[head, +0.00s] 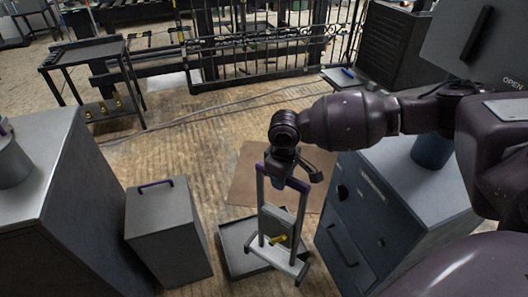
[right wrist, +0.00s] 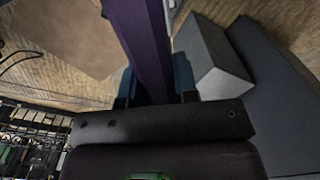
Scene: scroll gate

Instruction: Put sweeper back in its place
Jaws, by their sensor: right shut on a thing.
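The sweeper (head: 277,262) appears to be the grey upright frame with two posts, a purple top bar, a wide pale base and a small yellow part. My right gripper (head: 286,178) is shut on its purple top bar. In the right wrist view the purple bar (right wrist: 143,40) runs between the blue fingers of my right gripper (right wrist: 155,85). The sweeper stands slightly tilted in the head view, over or in a shallow dark tray (head: 233,238) on the floor. I cannot tell whether its base touches the tray. My left gripper is not in view.
A grey box (head: 165,235) with a purple handle stands left of the tray. A grey cabinet (head: 360,225) stands close on the right, a larger one (head: 70,190) at far left. A brown mat (head: 245,175) lies behind. A metal gate (head: 270,45) and side table (head: 85,52) are further back.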

